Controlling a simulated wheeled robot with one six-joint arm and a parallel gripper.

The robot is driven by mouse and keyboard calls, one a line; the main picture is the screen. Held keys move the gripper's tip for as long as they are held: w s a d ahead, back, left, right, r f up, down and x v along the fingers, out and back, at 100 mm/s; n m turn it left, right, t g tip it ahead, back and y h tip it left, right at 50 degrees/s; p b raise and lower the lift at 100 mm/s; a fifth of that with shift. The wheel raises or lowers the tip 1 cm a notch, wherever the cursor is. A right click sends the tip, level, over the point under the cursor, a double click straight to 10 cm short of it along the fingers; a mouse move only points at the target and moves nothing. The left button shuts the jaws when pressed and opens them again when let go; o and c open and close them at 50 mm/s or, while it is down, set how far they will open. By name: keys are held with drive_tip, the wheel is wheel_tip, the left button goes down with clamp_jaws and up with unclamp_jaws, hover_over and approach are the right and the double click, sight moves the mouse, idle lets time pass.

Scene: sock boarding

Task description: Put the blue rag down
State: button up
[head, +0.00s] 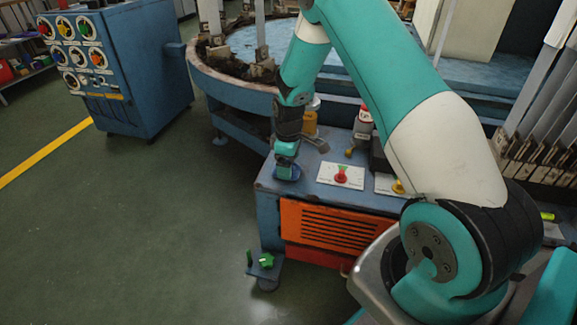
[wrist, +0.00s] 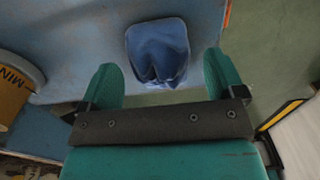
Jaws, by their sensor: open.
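The blue rag (wrist: 158,52) lies crumpled on the blue-grey bench top (wrist: 85,45) in the wrist view, close to the bench's edge. My gripper (wrist: 163,72) is open, with one green finger on each side of the rag and a gap between the rag and both fingers. In the head view my gripper (head: 286,165) points down at the left corner of the bench top. The rag (head: 287,173) shows there as a small dark blue patch under the fingers.
A red button on a white plate (head: 341,175) is right of my gripper. A yellow-brown container (head: 310,123) and a red-topped bottle (head: 363,122) stand behind. The round blue machine (head: 235,92) is at the back. Open green floor (head: 130,230) lies left.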

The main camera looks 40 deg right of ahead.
drive_tip(key=s+a+r+p, duration=0.1)
drive_tip(key=a+r, duration=0.3)
drive_tip(key=r, duration=0.4)
drive_tip(key=s+a+r+p, duration=0.1)
drive_tip(key=a+r+p, duration=0.15)
drive_tip(key=r, duration=0.65)
drive_tip(key=s+a+r+y, duration=0.2)
drive_tip(key=s+a+r, duration=0.5)
drive_tip(key=a, duration=0.2)
drive_tip(key=s+a+r+y, duration=0.1)
drive_tip(key=s+a+r, duration=0.2)
drive_tip(key=s, duration=0.6)
drive_tip(key=s+a+r+y, duration=0.1)
drive_tip(key=s+a+r, duration=0.3)
drive_tip(key=s, duration=0.6)
drive_tip(key=shift+a+m+b, duration=0.3)
drive_tip(key=shift+a+b, duration=0.15)
drive_tip(key=shift+a, duration=0.55)
wheel_tip(320, 180, up, 28)
drive_tip(key=p, duration=2.7)
drive_tip(key=shift+p, duration=0.35)
